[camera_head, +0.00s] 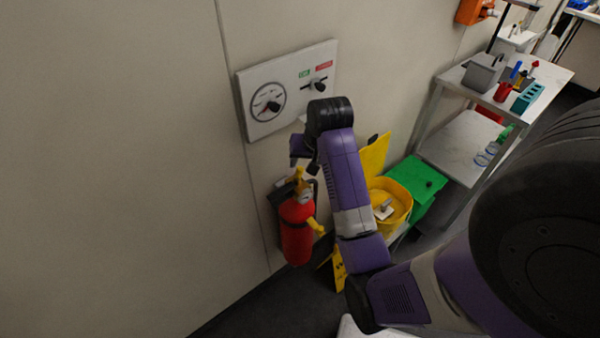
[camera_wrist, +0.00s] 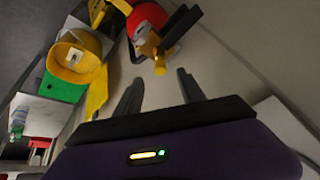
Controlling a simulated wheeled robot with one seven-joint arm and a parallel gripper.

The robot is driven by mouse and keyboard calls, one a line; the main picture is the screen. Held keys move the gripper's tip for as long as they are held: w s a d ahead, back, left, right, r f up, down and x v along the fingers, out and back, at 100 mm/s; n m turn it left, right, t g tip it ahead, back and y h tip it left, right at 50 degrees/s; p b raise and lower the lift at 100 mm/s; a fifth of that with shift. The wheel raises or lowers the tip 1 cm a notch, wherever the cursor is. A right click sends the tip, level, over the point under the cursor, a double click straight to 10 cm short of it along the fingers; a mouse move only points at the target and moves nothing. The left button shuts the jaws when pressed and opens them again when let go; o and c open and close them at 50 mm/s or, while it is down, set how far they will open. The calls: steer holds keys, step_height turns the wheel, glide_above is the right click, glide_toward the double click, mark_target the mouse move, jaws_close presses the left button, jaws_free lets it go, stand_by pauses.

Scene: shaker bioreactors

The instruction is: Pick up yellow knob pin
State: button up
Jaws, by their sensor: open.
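A red fire extinguisher (camera_head: 297,228) is mounted on the wall. A yellow piece that looks like the knob pin (camera_head: 299,174) is at its top. In the wrist view, the extinguisher (camera_wrist: 148,17) is at the top, and the yellow knob pin (camera_wrist: 159,67) points down toward my gripper (camera_wrist: 159,76). My gripper is open and empty, with its two dark fingers apart on either side of the pin's line. Whether the pin's end is between the fingertips or just beyond them, I cannot tell. In the head view, my gripper (camera_head: 303,160) is just above the extinguisher and partly hidden by my wrist.
A wall panel (camera_head: 262,124) with a gauge and knobs is above the extinguisher. A yellow bin (camera_head: 402,205) and a green box (camera_head: 411,174) stand to the right. A shelf table (camera_head: 545,75) with tools is farther right. A yellow sign (camera_head: 339,272) is low beside the extinguisher.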

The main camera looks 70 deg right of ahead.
mark_target(301, 169)
steer(key=shift+m, duration=0.5)
steer(key=shift+p+x, duration=0.8)
steer(key=shift+x, duration=3.1)
steer(key=shift+a+f, duration=0.1)
steer(key=shift+a, duration=0.05)
jaws_close()
